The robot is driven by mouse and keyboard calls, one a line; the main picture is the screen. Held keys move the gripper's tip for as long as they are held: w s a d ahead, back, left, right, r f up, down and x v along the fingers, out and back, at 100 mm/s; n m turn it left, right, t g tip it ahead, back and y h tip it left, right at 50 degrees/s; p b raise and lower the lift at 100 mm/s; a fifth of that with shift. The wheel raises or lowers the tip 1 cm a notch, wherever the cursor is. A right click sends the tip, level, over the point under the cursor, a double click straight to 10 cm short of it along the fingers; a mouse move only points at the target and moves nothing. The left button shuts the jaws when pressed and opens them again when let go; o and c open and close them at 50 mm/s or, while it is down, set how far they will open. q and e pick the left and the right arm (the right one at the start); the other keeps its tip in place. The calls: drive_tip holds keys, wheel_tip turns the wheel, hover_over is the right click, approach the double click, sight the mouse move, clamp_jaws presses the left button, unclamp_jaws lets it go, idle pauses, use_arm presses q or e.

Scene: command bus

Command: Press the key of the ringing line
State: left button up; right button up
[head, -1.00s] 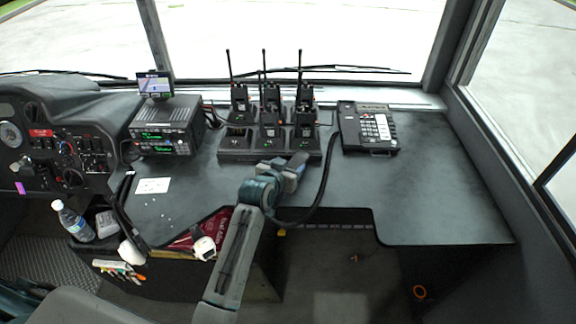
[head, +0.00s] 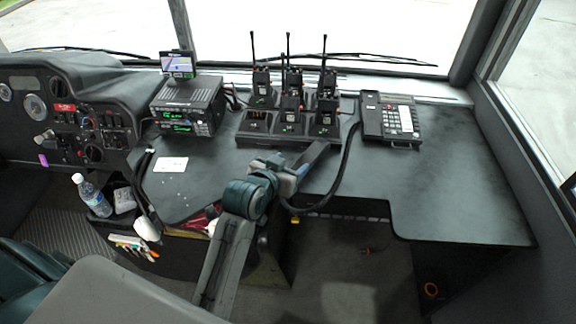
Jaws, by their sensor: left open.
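The black desk phone (head: 390,120) with a white key strip (head: 405,118) sits at the back right of the dark console top. Its keys are too small to tell whether one is lit. My left gripper (head: 318,153) is open and seems empty, over the console in front of the radio charger and to the left of the phone, apart from it. Its fingers point up and to the right and look blurred. My right gripper is not in the picture.
A charger (head: 250,140) with several upright handheld radios stands left of the phone. A black cable (head: 347,160) runs beside my gripper. A radio unit (head: 188,105) stands further left. The console top (head: 455,185) right of and before the phone is clear.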

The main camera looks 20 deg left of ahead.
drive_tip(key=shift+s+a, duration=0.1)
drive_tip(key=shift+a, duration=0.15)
